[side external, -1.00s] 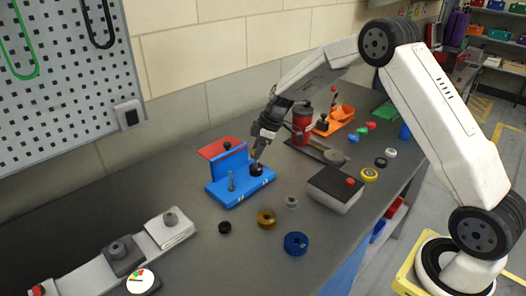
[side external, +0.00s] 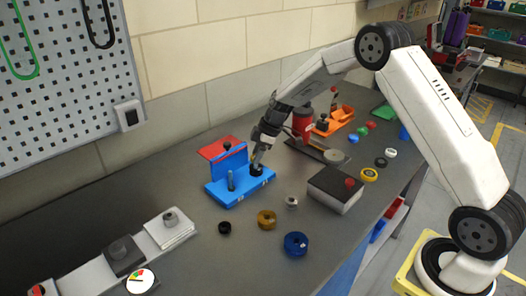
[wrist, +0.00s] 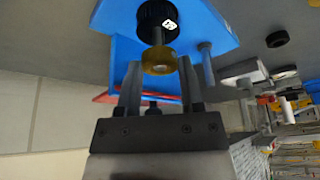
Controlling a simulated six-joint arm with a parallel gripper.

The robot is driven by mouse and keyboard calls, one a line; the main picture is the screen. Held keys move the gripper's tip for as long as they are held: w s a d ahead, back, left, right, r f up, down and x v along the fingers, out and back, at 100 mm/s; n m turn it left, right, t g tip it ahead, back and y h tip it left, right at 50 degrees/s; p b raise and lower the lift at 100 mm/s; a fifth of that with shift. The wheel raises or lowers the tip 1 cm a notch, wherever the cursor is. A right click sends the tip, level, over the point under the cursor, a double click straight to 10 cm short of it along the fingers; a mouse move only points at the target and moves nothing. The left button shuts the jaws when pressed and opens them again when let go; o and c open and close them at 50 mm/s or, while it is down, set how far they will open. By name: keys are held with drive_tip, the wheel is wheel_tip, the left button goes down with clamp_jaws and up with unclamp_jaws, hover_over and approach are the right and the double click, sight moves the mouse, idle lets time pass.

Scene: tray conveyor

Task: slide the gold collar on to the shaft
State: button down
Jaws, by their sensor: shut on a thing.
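The gold collar (wrist: 158,62) is a short brass-coloured ring between the fingertips of my gripper (wrist: 159,68) in the wrist view. My gripper is shut on it. The thin grey shaft (wrist: 157,38) runs from a black round base (wrist: 154,15) to the collar, so the collar is at the shaft's end. I cannot tell how far the shaft passes through it. In the side view my gripper (side external: 257,164) points down over the black base (side external: 257,171) on the blue fixture (side external: 225,195); the held collar is hidden there.
A second upright grey post (side external: 231,181) stands on the fixture to the left, beside a blue upright wall. An ochre ring (side external: 267,219), a blue ring (side external: 296,243) and a black ring (side external: 224,227) lie on the bench in front. A dark-topped box (side external: 335,188) stands at right.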

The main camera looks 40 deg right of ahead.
drive_tip(key=shift+c, duration=0.7)
unclamp_jaws()
drive_tip(key=shift+r, duration=0.1)
drive_tip(key=v, duration=0.7)
drive_tip(key=shift+s+r, duration=0.15)
drive_tip(key=shift+r, duration=0.1)
drive_tip(key=shift+d, duration=0.1)
drive_tip(key=s+a+m+h, duration=0.1)
drive_tip(key=s+a+m, duration=0.1)
drive_tip(key=s, duration=0.6)
drive_tip(key=s+a+f+m+h, duration=0.1)
drive_tip(key=s+a+m, duration=0.2)
drive_tip(key=s, duration=0.6)
drive_tip(key=s+a+f+m+h, duration=0.1)
drive_tip(key=s+a+m, duration=0.1)
drive_tip(key=s+m, duration=0.3)
drive_tip(key=s, duration=0.3)
drive_tip(key=shift+s+a, duration=0.25)
drive_tip(key=shift+a, duration=0.1)
